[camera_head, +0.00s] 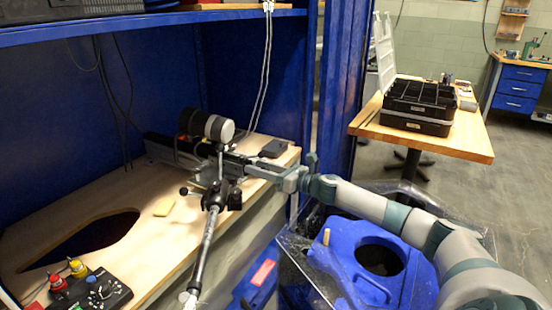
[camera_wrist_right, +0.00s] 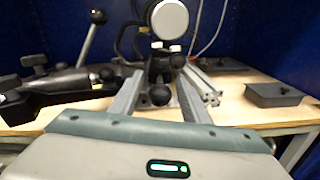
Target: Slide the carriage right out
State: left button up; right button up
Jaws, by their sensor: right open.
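The carriage (camera_head: 208,172) sits on a grey metal rail on the wooden bench, carrying a dark cylindrical thruster with a pale end (camera_head: 207,125). In the right wrist view, the thruster (camera_wrist_right: 168,18) stands above the dark carriage parts (camera_wrist_right: 165,62). My right gripper (camera_head: 262,170) reaches in from the right, along the rail's right end. In the wrist view its two grey fingers (camera_wrist_right: 160,84) are apart, with a round black knob (camera_wrist_right: 160,95) showing between them. I cannot tell whether they touch it. My left gripper is not in view.
A control box with knobs (camera_head: 97,292) and an oval hole (camera_head: 95,238) are at the bench's left. A jointed rod (camera_head: 207,240) stands in front of the carriage. A small dark tray (camera_wrist_right: 273,95) lies right of the rail. A blue tank (camera_head: 365,265) stands below my right arm.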

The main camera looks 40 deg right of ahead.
aim_at(261, 157)
notch_tip(261, 157, up, 4)
jog(key=shift+w+d+f, duration=0.1)
jog(key=shift+d+f, duration=0.05)
jog(key=shift+f, duration=0.1)
jog(key=shift+d+r, duration=0.15)
jog(key=shift+d, duration=0.1)
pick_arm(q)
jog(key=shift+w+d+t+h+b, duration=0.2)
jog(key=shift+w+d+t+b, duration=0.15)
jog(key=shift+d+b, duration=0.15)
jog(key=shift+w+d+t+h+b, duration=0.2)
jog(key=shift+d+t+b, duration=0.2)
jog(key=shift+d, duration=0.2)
pick_arm(e)
jog(key=s+d+r, duration=0.4)
jog(key=s+r, duration=0.3)
jog(key=s, duration=0.3)
jog(key=shift+s+d, duration=0.2)
jog(key=shift+s, duration=0.15)
